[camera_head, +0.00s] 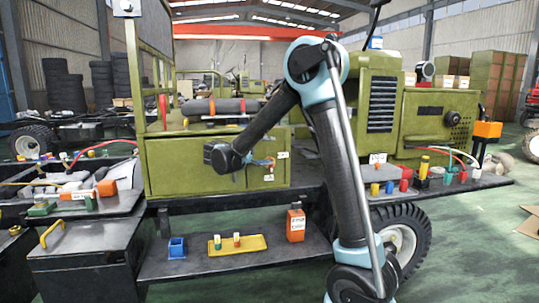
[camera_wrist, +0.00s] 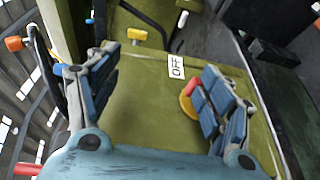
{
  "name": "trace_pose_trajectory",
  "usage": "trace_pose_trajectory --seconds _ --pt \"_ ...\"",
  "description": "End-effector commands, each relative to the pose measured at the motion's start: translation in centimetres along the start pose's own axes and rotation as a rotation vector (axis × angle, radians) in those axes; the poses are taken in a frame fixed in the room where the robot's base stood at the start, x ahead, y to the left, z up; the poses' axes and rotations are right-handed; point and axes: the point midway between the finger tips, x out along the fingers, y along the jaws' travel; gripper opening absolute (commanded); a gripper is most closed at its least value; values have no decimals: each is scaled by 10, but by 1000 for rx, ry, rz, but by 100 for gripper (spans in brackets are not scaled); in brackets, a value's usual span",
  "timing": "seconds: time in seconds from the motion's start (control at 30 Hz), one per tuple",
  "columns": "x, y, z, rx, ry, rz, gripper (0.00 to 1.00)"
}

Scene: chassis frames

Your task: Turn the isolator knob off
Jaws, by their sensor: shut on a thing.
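The isolator knob (camera_wrist: 196,95) is red on a round yellow base on the green panel (camera_wrist: 140,95), seen in the wrist view. A white OFF label (camera_wrist: 177,67) is close above it. The knob's exact angle is unclear.
A dark shelf below holds a yellow tray (camera_head: 237,251), a blue holder (camera_head: 177,248) and an orange box (camera_head: 296,224). A ledge at right carries several small coloured parts and cables. A yellow handle (camera_wrist: 137,34) shows beyond my fingers.

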Motion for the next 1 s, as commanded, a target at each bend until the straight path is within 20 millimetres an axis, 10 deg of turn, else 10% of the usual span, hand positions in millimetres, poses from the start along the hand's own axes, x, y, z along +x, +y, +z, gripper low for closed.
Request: trace_pose_trajectory --seconds 0.17,1.0 --pt "-7 0 0 2 -3 2 33" --pt "-57 -2 -1 2 1 -1 33"
